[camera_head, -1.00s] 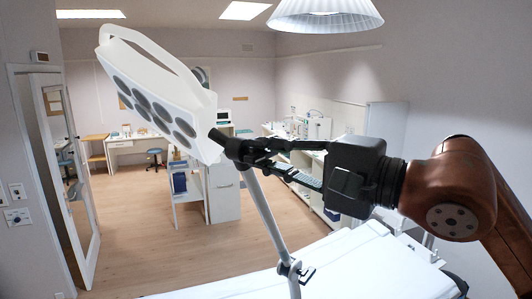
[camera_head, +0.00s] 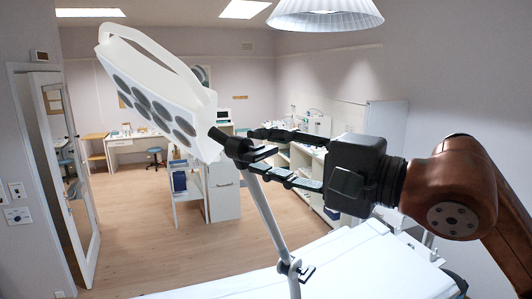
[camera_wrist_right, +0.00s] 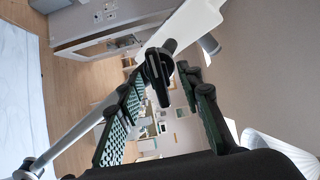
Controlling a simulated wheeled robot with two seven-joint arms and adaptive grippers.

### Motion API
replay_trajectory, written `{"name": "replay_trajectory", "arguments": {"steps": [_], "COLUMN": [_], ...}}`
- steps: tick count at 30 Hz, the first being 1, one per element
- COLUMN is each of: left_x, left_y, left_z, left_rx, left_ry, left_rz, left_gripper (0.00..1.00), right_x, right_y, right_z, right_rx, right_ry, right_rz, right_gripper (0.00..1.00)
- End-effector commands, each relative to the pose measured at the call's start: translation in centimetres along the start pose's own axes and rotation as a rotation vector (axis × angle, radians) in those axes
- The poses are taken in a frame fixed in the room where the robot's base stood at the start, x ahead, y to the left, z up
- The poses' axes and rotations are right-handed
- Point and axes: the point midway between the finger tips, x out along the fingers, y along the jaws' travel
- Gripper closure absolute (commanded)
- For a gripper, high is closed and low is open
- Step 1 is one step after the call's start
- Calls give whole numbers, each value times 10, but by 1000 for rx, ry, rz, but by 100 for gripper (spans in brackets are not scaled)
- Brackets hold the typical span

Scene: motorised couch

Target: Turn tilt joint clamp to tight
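The tilt joint clamp (camera_head: 238,148) is a black joint with a lever, between the white lamp head (camera_head: 165,95) and the grey pole (camera_head: 268,215). My right gripper (camera_head: 256,151) comes from the right and is open, one finger above and one below the clamp's lever. In the right wrist view the black clamp (camera_wrist_right: 158,72) lies between the two spread, green-padded fingers of the right gripper (camera_wrist_right: 160,76), with gaps visible on both sides. I cannot tell whether either finger touches it. My left gripper is not in view.
A second black clamp (camera_head: 290,268) sits lower on the pole. A white-covered couch (camera_head: 350,262) lies below. A white lampshade (camera_head: 325,14) hangs above. Cabinets (camera_head: 222,190) and counters stand at the back. The floor (camera_head: 130,225) at left is clear.

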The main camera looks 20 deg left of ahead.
Motion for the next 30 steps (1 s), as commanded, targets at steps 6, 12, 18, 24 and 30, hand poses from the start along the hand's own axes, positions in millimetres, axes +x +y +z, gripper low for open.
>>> {"name": "replay_trajectory", "arguments": {"steps": [6, 12, 18, 24, 30], "left_x": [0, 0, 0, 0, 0], "left_y": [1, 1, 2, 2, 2], "left_z": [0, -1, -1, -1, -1], "left_rx": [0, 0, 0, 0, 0], "left_ry": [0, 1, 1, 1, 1], "left_rz": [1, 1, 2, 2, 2], "left_gripper": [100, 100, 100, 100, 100], "right_x": [-25, -68, -102, -118, -120], "right_y": [0, 0, 0, 0, 0], "right_z": [-2, -2, -1, -1, 0], "right_rx": [-1, 0, 0, 0, 0], "right_ry": [4, 4, 2, 1, 0], "right_rz": [-1, -1, -1, 1, 0], "right_gripper": [67, 67, 67, 67, 67]}}
